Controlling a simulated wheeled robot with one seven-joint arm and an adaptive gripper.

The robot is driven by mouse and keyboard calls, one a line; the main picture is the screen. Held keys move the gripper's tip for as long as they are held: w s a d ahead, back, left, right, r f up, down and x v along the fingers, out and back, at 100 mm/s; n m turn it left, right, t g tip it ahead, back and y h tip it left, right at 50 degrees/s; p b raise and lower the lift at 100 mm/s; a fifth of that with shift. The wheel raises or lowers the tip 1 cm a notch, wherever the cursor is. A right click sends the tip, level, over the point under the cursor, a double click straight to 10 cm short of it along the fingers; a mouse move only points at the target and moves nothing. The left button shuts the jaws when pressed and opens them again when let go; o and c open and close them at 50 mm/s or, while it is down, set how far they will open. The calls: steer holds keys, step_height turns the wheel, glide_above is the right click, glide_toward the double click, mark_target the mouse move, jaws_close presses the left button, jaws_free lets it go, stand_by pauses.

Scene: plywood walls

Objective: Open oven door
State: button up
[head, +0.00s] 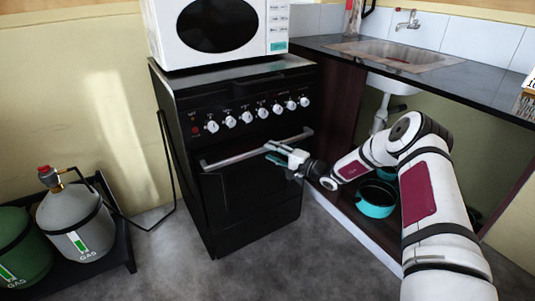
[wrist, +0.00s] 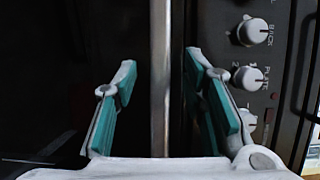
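The black oven (head: 215,120) stands against the wall, and its door (head: 245,200) looks closed. A straight silver handle bar (head: 232,158) runs across the top of the door. My gripper (head: 274,153) is at the handle, right of its middle. In the wrist view the handle bar (wrist: 160,80) runs upright between the two teal-padded fingers of my gripper (wrist: 160,75). The fingers are open, with a visible gap on each side of the bar. How deep the bar sits between them is hard to tell.
White knobs (head: 247,116) line the panel above the handle. A white microwave (head: 215,28) sits on top. A sink counter (head: 440,75) with a teal pot (head: 375,208) below is at the right. Gas cylinders (head: 75,225) stand at the left. The floor before the oven is clear.

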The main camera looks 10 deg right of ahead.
steer(key=shift+x, duration=1.25)
jaws_close()
steer(key=shift+s, duration=0.1)
